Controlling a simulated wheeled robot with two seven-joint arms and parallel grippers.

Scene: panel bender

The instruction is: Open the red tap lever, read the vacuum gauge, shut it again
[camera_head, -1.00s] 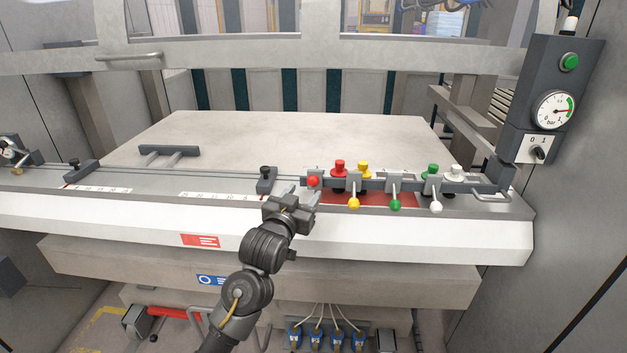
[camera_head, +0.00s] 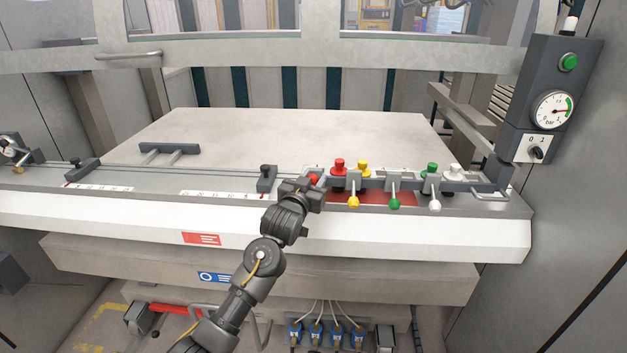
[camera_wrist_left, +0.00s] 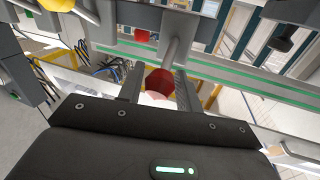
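The red tap lever ends in a red ball (camera_head: 315,178), at the left of a row of coloured taps on the machine's front ledge. My left gripper (camera_head: 311,184) is at this ball and partly hides it. In the left wrist view the red ball (camera_wrist_left: 159,82) lies between the two fingers (camera_wrist_left: 159,88), one on each side; firm contact cannot be made out. The lever's grey rod runs up from the ball. The vacuum gauge (camera_head: 553,110) is on the dark panel at right, its needle pointing right towards the green band. My right gripper is not in view.
Yellow (camera_head: 354,202), green (camera_head: 395,204) and white (camera_head: 435,205) lever balls hang to the right of my gripper. A dark stop block (camera_head: 266,179) stands close on its left. A switch (camera_head: 537,153) sits below the gauge. The large table (camera_head: 290,135) behind is bare.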

